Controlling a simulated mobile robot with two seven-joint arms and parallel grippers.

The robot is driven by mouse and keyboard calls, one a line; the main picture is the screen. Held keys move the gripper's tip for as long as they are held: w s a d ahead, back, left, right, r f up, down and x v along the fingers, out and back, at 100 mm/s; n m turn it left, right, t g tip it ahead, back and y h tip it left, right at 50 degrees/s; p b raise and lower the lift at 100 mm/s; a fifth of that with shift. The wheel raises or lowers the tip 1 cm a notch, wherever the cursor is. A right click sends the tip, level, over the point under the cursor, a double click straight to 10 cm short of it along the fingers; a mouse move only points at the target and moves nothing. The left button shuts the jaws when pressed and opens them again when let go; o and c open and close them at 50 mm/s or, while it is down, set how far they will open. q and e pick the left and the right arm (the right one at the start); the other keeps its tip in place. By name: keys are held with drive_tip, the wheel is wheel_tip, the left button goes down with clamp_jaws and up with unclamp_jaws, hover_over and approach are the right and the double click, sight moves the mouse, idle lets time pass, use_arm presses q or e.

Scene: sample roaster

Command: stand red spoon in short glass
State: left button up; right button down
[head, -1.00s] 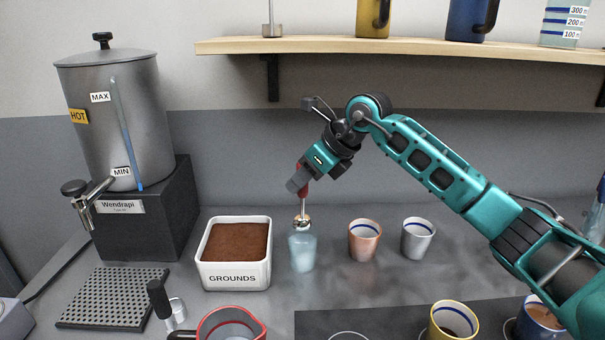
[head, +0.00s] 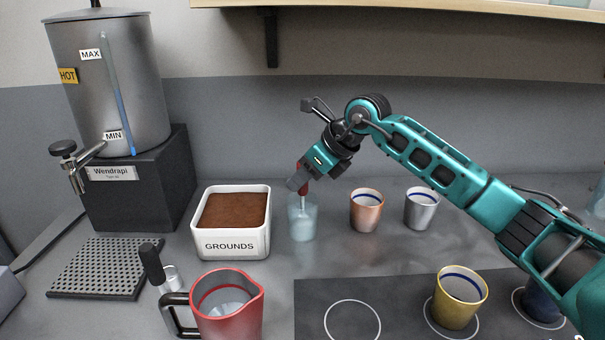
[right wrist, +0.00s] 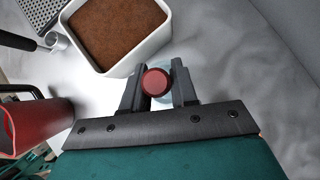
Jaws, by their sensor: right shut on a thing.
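The red spoon (head: 303,197) stands nearly upright, its thin metal shaft running down into the short glass (head: 303,224). My right gripper (head: 298,182) is above the glass and shut on the red handle. In the right wrist view the round end of the red spoon (right wrist: 156,82) sits between the two fingers of my right gripper (right wrist: 157,85). The pale bluish, see-through short glass (right wrist: 166,68) shows partly behind it. The spoon's bowl is inside the glass and hard to make out; whether it touches the bottom I cannot tell. My left gripper is not in view.
The white grounds box (head: 232,245) stands close left of the glass. A copper cup (head: 366,213) and a grey cup (head: 421,212) stand to the right. A red pitcher (head: 240,315) and a yellow cup (head: 455,310) are in front. Some counter between is clear.

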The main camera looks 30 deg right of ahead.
drive_tip(key=shift+f, duration=0.1)
drive_tip(key=c, duration=0.8)
unclamp_jaws()
drive_tip(key=shift+s+d+r, duration=0.1)
drive_tip(key=shift+d+r, duration=0.05)
drive_tip(key=shift+r, duration=0.1)
drive_tip(key=v, duration=1.2)
drive_tip(key=shift+s+r+p, duration=0.15)
drive_tip(key=shift+r+p, duration=0.05)
drive_tip(key=shift+p, duration=0.2)
